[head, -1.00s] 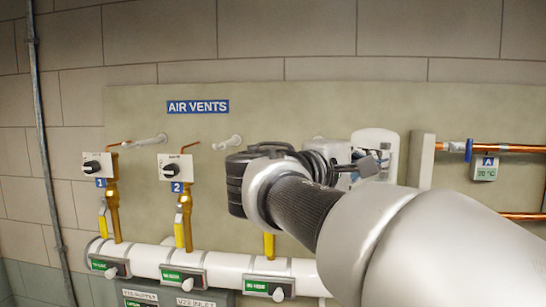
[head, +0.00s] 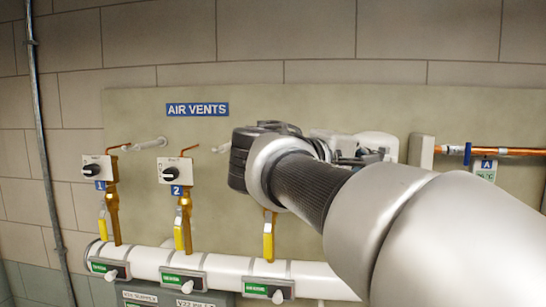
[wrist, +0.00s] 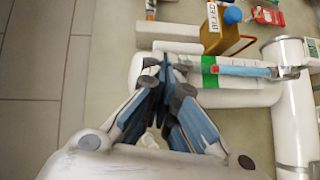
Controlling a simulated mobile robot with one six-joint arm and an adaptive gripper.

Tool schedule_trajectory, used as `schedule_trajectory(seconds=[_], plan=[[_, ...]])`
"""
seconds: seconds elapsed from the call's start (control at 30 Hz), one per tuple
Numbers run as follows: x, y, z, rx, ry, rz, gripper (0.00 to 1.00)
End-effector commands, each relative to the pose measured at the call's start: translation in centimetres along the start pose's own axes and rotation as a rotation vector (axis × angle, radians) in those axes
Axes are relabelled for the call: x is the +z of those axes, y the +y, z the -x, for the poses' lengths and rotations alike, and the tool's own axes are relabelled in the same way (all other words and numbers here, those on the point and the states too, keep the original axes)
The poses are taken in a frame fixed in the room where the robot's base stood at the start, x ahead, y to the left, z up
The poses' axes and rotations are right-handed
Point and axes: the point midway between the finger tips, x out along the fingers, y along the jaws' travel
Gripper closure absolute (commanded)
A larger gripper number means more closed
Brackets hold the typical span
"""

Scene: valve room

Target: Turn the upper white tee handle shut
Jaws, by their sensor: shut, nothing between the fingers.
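No white tee handle can be made out with certainty in either view. My gripper shows in the wrist view (wrist: 165,72), shut and empty, its fingertips over or near the edge of a white pipe (wrist: 140,72); whether they touch it I cannot tell. Right of the fingertips, a light blue bar (wrist: 245,71) with a red edge lies beside a green band on the white piping. A white round fitting (wrist: 286,54) sits at the bar's right end. In the head view my arm covers the panel's middle right, and the fingers are hidden behind it.
The wrist view shows a brown-yellow body with a BLEED label (wrist: 213,22) and a blue cap (wrist: 232,15). The head view shows the AIR VENTS sign (head: 197,109), yellow levers (head: 178,232), a white horizontal pipe (head: 230,268) and copper pipe (head: 515,152). White pegs (head: 150,143) stick out.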

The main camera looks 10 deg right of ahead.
Motion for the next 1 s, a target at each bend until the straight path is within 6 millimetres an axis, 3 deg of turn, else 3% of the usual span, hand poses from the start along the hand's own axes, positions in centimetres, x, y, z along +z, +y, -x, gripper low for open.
schedule_trajectory(seconds=[1.0], plan=[[0.5,1.3,-0.4,-0.195,-0.001,-0.197,1.00]])
